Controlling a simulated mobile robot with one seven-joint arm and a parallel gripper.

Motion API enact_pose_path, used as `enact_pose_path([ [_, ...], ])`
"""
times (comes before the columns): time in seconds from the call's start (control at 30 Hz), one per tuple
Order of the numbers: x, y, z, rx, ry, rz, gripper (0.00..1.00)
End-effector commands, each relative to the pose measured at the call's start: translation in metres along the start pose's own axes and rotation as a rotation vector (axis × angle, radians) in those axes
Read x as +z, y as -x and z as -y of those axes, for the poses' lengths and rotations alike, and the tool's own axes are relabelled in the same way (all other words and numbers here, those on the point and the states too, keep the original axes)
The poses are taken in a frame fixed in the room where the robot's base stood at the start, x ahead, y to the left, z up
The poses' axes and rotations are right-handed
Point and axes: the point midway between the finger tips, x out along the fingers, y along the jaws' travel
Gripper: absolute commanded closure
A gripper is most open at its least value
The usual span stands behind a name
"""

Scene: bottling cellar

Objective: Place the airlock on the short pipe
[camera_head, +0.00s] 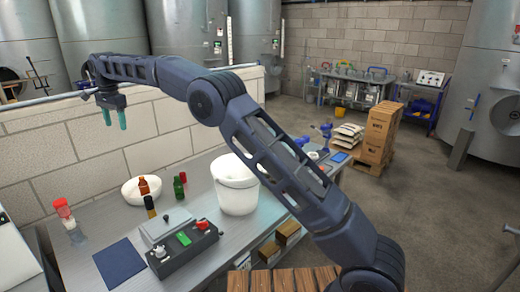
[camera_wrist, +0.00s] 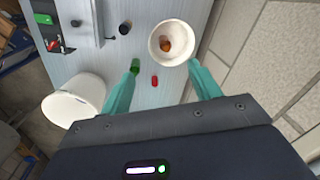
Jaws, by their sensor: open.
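My gripper (camera_head: 115,119) is open and empty, high above the bench near the white block wall. Its teal fingers (camera_wrist: 163,70) also show in the wrist view, apart, with nothing between them. A clear piece with a red top (camera_head: 63,209) stands upright at the bench's left end, a clear cylinder (camera_head: 76,234) at its lower right. This may be the airlock; I cannot tell whether the two parts are joined. I cannot make out a short pipe with certainty. Neither clear part shows in the wrist view.
A white bowl (camera_head: 130,193) holds a brown bottle (camera_head: 144,186). A green bottle (camera_head: 179,188), a small red item (camera_wrist: 155,81) and a dark bottle (camera_head: 151,207) stand nearby. A white bucket (camera_head: 237,188), a dark control box (camera_head: 185,249) and a blue mat (camera_head: 120,263) occupy the bench (camera_head: 78,273).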

Motion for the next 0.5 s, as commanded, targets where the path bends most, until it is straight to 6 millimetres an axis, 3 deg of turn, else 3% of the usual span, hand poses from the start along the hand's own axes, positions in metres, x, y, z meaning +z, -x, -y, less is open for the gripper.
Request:
enact_pose_path([
  [0.03,-0.023,0.018,-0.016,-0.010,0.001,-0.003,0.38],
  [0.2,-0.085,0.059,-0.071,-0.033,0.030,-0.016,0.38],
  [0.5,-0.168,0.120,-0.188,-0.069,0.081,-0.049,0.38],
])
